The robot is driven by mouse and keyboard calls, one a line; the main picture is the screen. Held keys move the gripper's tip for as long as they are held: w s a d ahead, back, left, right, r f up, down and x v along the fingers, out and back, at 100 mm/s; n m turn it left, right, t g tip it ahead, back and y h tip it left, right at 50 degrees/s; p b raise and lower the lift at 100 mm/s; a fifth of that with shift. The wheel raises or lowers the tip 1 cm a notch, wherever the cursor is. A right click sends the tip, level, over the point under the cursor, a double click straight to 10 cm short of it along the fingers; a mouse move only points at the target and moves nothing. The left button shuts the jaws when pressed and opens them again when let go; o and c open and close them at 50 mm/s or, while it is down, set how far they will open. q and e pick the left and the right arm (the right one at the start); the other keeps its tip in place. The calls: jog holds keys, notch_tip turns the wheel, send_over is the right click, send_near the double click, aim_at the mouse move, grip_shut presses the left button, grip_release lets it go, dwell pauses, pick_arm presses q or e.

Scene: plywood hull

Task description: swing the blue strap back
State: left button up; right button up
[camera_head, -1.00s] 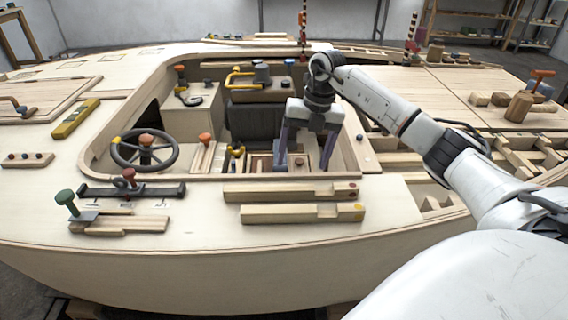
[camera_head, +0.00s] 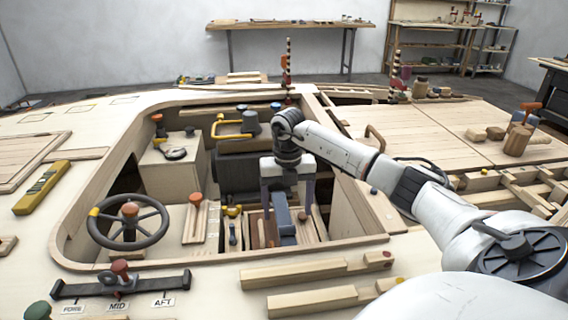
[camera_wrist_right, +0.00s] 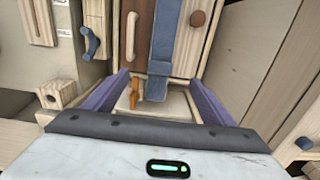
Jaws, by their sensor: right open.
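The blue strap (camera_head: 284,212) lies along a wooden locker lid in the cockpit well. My left gripper is not in view.
A steering wheel (camera_head: 129,222) stands left of the well. A pale handle (camera_wrist_right: 131,36) and a brown knob (camera_wrist_right: 198,18) flank the strap. Wooden side walls enclose the well. Two wooden bars (camera_head: 318,270) lie on the near deck.

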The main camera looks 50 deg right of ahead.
aim_at(287, 226)
notch_tip(287, 226, down, 7)
jog(key=shift+r, duration=0.2)
jog(key=shift+c, duration=0.3)
